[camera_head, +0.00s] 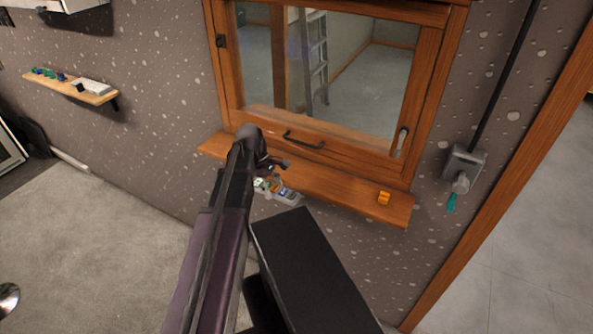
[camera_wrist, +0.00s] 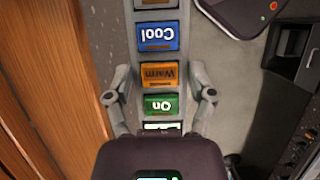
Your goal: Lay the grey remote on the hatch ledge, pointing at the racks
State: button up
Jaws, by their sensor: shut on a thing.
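The grey remote (camera_wrist: 141,60) is a long bar with coloured keys marked Cool, Warm and On, upside down in the wrist view. My gripper (camera_wrist: 163,98) is shut on it, one finger on each long side. In the head view the remote (camera_head: 287,196) shows at the front edge of the wooden hatch ledge (camera_head: 335,190), partly hidden by my arm. My gripper (camera_head: 270,168) is there too, mostly hidden. I cannot tell whether the remote touches the ledge. Wood also fills the left of the wrist view. The racks are not clearly identifiable.
A small orange object (camera_head: 384,198) stands near the ledge's right end. The hatch window (camera_head: 330,70) with a dark handle (camera_head: 304,140) rises behind the ledge. A wall box (camera_head: 464,165) with a teal-tagged key is at right. A small shelf (camera_head: 75,90) holds several items at left.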

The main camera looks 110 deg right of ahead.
jog(key=b, duration=0.1)
send_over(283, 172)
jog(key=w, duration=0.1)
jog(key=shift+w+a+f, duration=0.15)
jog(key=shift+w+f, duration=0.05)
jog(key=shift+f, duration=0.45)
jog(key=shift+s+d, duration=0.15)
jog(key=shift+d, duration=0.2)
jog(key=shift+s+d+f+b, duration=0.15)
jog(key=shift+d+f+b, duration=0.15)
jog(key=shift+f+b, duration=1.6)
jog(key=shift+b, duration=0.15)
jog(key=o, duration=1.2)
